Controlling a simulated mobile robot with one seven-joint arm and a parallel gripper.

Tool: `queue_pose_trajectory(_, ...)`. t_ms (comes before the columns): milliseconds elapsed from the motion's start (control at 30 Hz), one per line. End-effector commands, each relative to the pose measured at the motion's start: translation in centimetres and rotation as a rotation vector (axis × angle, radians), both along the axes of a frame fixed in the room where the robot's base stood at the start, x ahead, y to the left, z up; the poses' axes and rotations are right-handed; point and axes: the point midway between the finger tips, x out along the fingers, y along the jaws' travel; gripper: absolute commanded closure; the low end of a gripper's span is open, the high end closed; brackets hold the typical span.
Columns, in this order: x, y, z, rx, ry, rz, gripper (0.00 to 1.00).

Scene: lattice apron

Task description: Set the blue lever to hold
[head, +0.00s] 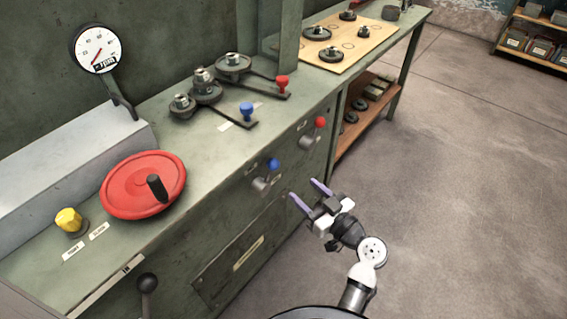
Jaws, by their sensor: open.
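A blue-knobbed lever (272,165) sits on the front face of the green machine cabinet, on a grey stem with a small plate at its foot. Its knob is raised and leans to the right. Its label is too small to read. A second blue knob (247,110) stands on a flat dark arm on the cabinet top. My gripper (304,190) is open and empty, with purple fingertips. In the picture it is just right of and below the front blue lever, apart from it.
A red-knobbed lever (319,123) is on the same face to the right, and another red knob (282,83) is on top. A red handwheel (143,187), yellow knob (69,220) and dial gauge (97,48) are left. Open floor (450,190) lies right.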

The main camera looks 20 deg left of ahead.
Motion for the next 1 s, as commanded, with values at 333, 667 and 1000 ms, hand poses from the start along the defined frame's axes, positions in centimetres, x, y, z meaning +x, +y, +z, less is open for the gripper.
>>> queue_pose_trajectory(333, 0.4, 1.4, -0.6, 0.010, 0.002, 0.022, 0.45)
queue_pose_trajectory(667, 4.1, 7.4, -0.5, 0.010, 0.001, 0.021, 0.45)
queue_pose_trajectory(1000, 6.0, 10.5, -0.8, 0.009, 0.000, 0.017, 0.45)
